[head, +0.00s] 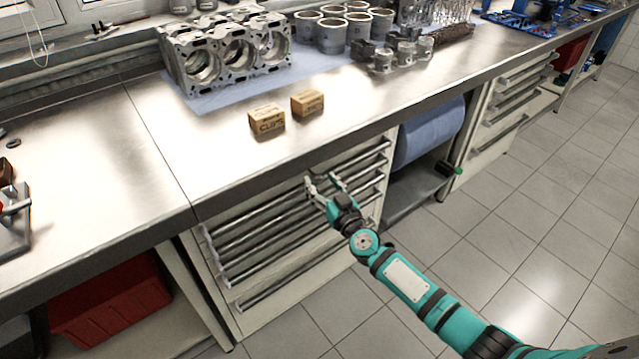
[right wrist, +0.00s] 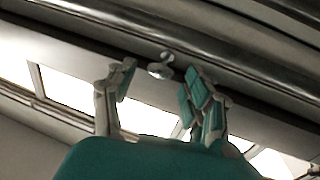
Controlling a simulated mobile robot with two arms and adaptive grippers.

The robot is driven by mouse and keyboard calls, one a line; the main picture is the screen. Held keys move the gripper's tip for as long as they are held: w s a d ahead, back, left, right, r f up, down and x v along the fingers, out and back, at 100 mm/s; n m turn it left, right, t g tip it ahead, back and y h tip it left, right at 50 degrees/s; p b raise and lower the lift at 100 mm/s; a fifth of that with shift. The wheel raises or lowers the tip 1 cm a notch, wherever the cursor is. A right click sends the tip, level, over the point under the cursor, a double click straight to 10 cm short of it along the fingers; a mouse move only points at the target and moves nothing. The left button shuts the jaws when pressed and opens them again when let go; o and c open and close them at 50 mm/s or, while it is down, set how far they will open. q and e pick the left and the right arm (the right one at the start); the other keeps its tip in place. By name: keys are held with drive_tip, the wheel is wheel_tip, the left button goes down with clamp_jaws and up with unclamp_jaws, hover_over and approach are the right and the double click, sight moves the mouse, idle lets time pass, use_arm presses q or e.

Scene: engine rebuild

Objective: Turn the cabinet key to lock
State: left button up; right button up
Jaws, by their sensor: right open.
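The drawer cabinet (head: 300,268) is under the steel workbench, with several long drawer handles across its front. My right gripper (head: 320,179) is at the top of the cabinet front, just below the bench edge. It is open, with its fingers apart. In the right wrist view, a small silvery key (right wrist: 161,68) shows between and just beyond the two fingertips, apparently not gripped. Whether a finger touches it I cannot tell. In the head view the key is too small or hidden to make out. My left gripper is not in view.
The bench edge (head: 160,222) overhangs the cabinet. Two small cardboard boxes (head: 267,119) and an engine block (head: 225,50) stand on the bench. A red bin (head: 108,300) is under it at left, a blue roll (head: 430,132) at right. The tiled floor in front is clear.

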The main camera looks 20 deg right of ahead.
drive_tip(key=shift+w+a, duration=0.15)
drive_tip(key=shift+w, duration=0.75)
drive_tip(key=shift+c, duration=0.2)
clamp_jaws()
